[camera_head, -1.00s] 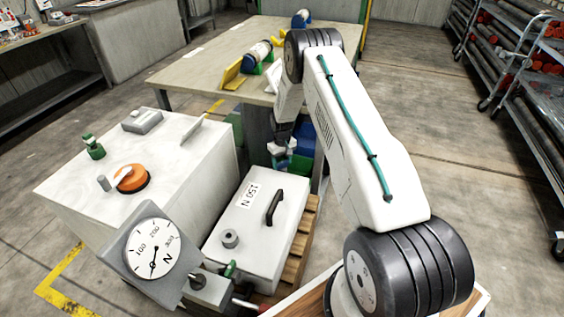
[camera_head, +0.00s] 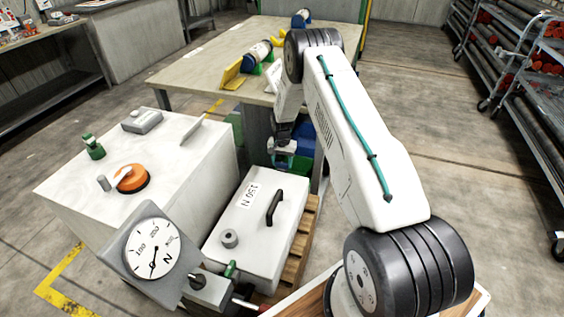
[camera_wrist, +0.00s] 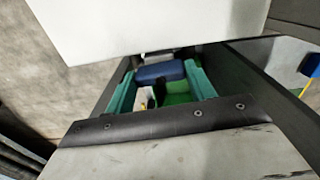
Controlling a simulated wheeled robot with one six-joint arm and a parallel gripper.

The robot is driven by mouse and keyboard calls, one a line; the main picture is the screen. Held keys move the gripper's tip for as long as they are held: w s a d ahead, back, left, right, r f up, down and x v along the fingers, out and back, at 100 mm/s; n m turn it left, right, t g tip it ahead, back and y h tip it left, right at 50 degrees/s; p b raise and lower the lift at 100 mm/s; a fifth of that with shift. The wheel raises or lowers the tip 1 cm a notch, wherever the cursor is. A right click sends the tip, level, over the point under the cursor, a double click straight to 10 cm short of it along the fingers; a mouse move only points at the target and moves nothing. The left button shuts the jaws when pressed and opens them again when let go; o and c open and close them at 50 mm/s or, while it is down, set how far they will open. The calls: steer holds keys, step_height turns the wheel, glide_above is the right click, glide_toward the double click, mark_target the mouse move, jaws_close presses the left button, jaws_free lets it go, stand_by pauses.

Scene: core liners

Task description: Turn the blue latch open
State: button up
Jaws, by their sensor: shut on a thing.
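My gripper (camera_head: 284,150) hangs below my forearm between the white 150 N box and the table. It is small and partly shaded in the head view. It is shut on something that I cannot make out. No part that I can surely call the blue latch shows. Blue and green shapes (camera_head: 306,142) lie just behind the gripper. The wrist view shows a rounded blue piece (camera_wrist: 160,72) inside a green bin (camera_wrist: 122,95), beyond a dark strip with screws (camera_wrist: 160,122).
The white 150 N box (camera_head: 272,205) with a black handle stands on a wooden pallet (camera_head: 300,245). A white cabinet (camera_head: 170,205) with an orange knob (camera_head: 132,180) and a dial gauge (camera_head: 152,248) is at left. The table (camera_head: 215,62) is behind. Open floor (camera_head: 450,150) lies right.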

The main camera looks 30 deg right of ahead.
steer(key=shift+m, duration=0.5)
steer(key=o, duration=1)
steer(key=shift+a+r, duration=0.1)
steer(key=shift+r, duration=3.8)
